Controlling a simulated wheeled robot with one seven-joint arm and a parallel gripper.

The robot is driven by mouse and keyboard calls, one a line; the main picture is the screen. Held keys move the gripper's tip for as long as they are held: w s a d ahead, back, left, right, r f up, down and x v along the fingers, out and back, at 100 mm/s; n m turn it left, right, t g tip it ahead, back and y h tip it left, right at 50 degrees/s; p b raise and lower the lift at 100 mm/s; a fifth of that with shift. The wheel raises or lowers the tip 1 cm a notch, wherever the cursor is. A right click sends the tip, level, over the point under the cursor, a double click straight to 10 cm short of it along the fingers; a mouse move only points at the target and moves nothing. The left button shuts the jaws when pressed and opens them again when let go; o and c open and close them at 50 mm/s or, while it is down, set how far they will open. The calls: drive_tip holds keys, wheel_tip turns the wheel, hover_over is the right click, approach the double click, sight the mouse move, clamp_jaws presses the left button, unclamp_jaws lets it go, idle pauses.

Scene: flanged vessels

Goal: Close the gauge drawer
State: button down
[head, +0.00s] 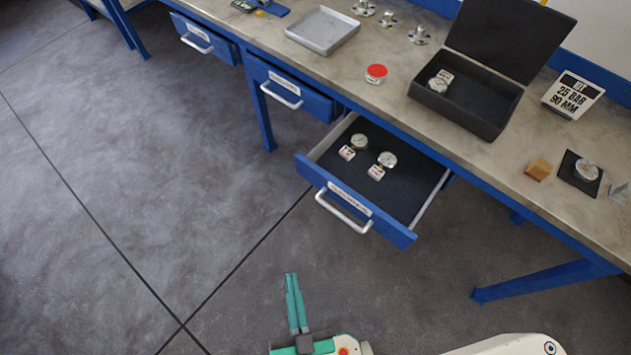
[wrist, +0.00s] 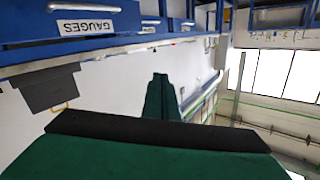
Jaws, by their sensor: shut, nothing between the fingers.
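The gauge drawer (head: 357,215) is blue with a dark lining and stands pulled out from under the bench in the head view. Two round gauges with white tags, one gauge here (head: 387,160), lie inside it. Its pale bar handle (head: 343,212) is on the front face. In the wrist view a label reading GAUGES (wrist: 90,25) shows on a blue front at the upper left. My gripper (head: 291,276) is green, shut and empty. It is in front of the drawer, below the handle in the head picture and apart from it.
Two other drawers (head: 290,90) (head: 205,37) are along the bench to the left. On the bench (head: 400,75) stand an open black case (head: 470,125), a metal tray (head: 322,30), a red-topped item (head: 376,73) and a sign (head: 572,96). The floor before the drawer is clear.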

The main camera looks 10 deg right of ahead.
sight(355, 144)
drive_tip(key=w+f+m+g+h, duration=0.3)
drive_tip(key=w+f+m+h, duration=0.45)
drive_tip(key=w+m, duration=0.45)
drive_tip(key=w+f+m+g+h, duration=0.3)
drive_tip(key=w+f+m+h, duration=0.3)
drive_tip(key=w+f+m, duration=0.5)
drive_tip(key=w+d+r, duration=0.1)
drive_tip(key=w+d, duration=0.1)
drive_tip(key=d, duration=0.1)
drive_tip(key=w+d+r+m, duration=0.1)
drive_tip(key=w+d, duration=0.2)
drive_tip(key=d, duration=0.1)
drive_tip(key=w+d+r+m, duration=0.1)
drive_tip(key=w+d, duration=0.1)
drive_tip(key=d, duration=0.2)
drive_tip(key=shift+w, duration=0.15)
drive_tip(key=x, duration=2.3)
drive_tip(key=shift+w+d+r, duration=0.15)
drive_tip(key=shift+d+r, duration=0.05)
drive_tip(key=shift+d, duration=0.2)
drive_tip(key=shift+w+d+r, duration=0.15)
drive_tip(key=shift+d, duration=0.15)
drive_tip(key=shift+d+m, duration=0.2)
drive_tip(key=shift+m, duration=0.1)
drive_tip(key=v, duration=1.5)
drive_tip(key=shift+w+a+f, duration=0.15)
drive_tip(key=shift+w+f, duration=0.05)
drive_tip(key=shift+f, duration=0.05)
